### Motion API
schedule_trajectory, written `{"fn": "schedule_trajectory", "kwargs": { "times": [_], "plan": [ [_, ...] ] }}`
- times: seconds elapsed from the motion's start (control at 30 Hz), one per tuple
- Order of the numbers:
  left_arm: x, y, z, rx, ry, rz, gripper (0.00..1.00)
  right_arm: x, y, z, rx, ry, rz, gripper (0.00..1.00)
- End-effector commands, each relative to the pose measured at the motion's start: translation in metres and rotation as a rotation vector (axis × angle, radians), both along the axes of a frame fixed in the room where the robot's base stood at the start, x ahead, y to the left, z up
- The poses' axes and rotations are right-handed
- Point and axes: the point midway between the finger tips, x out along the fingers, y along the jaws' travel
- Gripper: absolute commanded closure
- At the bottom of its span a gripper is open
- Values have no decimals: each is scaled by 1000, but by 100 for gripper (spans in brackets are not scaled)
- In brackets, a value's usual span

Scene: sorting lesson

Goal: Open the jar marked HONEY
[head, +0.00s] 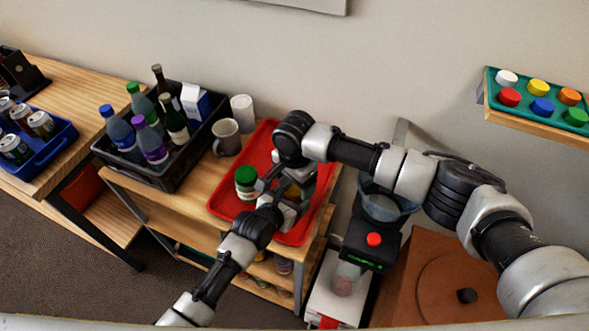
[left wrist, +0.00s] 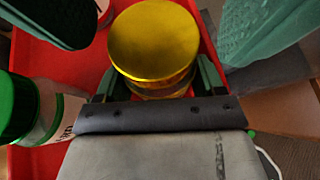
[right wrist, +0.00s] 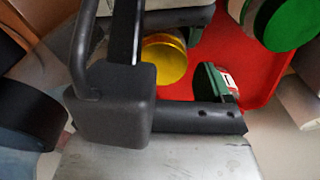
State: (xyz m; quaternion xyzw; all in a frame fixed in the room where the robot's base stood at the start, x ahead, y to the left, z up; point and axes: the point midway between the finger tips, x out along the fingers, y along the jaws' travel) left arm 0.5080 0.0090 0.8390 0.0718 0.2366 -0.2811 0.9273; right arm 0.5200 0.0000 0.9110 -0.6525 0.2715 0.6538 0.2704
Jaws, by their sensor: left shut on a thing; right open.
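A jar with a gold lid (left wrist: 153,40) stands on the red tray (head: 226,205). Its lid also shows in the right wrist view (right wrist: 164,60); its label is hidden, so I cannot read HONEY. My left gripper (head: 288,208) is shut on this jar's body, below the lid. My right gripper (head: 298,178) is open above the jar, with its fingers to either side in the left wrist view. A second jar with a green lid (head: 246,176) stands to the left on the tray, apart from both grippers; its label is only partly visible.
A device with a red button (head: 374,239) is at the right. A teal tray of coloured lids (head: 541,86) sits on a wall shelf.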

Motion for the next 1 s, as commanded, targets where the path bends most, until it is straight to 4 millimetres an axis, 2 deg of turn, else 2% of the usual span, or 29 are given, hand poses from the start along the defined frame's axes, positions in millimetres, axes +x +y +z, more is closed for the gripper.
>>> {"fn": "schedule_trajectory", "kwargs": {
  "times": [0.17,0.43,0.77,0.87,1.0],
  "plan": [
    [0,0,-1,1,2,-1,97,0,0,-12,0,-1,0,19],
    [0,0,-1,1,2,-1,97,0,0,-13,1,-2,1,19],
    [0,0,-1,1,2,-1,97,0,0,-13,1,-2,1,69],
    [0,0,-1,0,2,0,97,0,0,-13,1,-1,22,69],
    [0,0,-1,0,2,0,97,0,0,-13,3,-1,190,69]
  ]
}}
